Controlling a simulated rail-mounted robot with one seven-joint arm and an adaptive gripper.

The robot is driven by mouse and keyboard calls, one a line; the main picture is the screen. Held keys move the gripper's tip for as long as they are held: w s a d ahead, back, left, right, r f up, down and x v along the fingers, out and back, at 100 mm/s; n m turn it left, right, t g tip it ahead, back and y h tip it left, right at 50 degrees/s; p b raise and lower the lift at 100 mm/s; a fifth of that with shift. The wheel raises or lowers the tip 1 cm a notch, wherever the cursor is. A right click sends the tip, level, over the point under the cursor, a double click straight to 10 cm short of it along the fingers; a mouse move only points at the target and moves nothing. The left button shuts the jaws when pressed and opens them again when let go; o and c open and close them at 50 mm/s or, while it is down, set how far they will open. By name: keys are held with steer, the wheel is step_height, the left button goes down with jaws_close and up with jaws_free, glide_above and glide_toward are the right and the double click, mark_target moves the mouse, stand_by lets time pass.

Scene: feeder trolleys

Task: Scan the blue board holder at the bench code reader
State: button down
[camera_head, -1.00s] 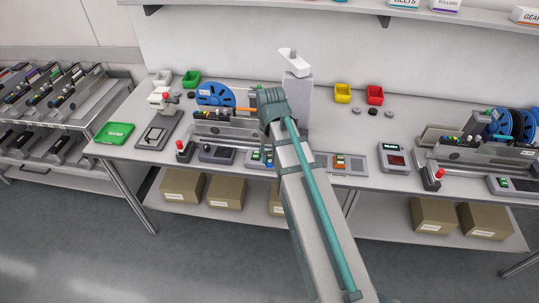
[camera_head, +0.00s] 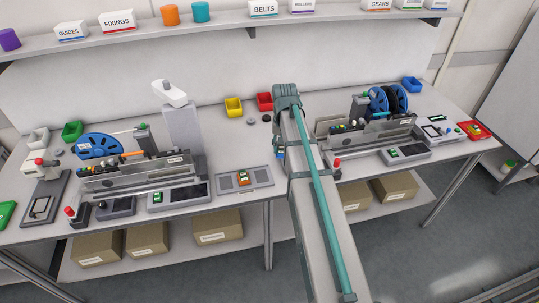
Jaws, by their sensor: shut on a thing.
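My arm rises through the middle of the head view and covers most of my gripper (camera_head: 283,146). A small blue piece with a green spot, which I take to be the blue board holder (camera_head: 280,153), sticks out left of my arm link. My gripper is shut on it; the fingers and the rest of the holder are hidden. The code reader cannot be made out for certain; the bench right behind my arm is covered.
The left feeder trolley unit (camera_head: 140,175) and right feeder unit (camera_head: 365,135) stand on the bench (camera_head: 225,150). A grey plate with an orange-green device (camera_head: 243,178) lies left of my arm. Yellow (camera_head: 234,107) and red (camera_head: 265,102) bins stand behind. A shelf (camera_head: 225,30) runs above.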

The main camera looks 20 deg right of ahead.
steer(key=w+d+m, duration=0.3)
steer(key=d, duration=0.5)
steer(key=shift+s+a+f+b, duration=0.1)
steer(key=shift+f+b, duration=0.7)
steer(key=shift+f, duration=0.8)
steer(key=shift+s+a+f+b, duration=0.1)
steer(key=shift+f+b, duration=0.7)
steer(key=shift+f, duration=0.8)
steer(key=shift+r, duration=0.15)
step_height(320, 180, up, 6)
steer(key=p, duration=0.3)
steer(key=shift+p, duration=0.3)
steer(key=shift+d+f, duration=0.1)
steer(key=shift+f, duration=0.1)
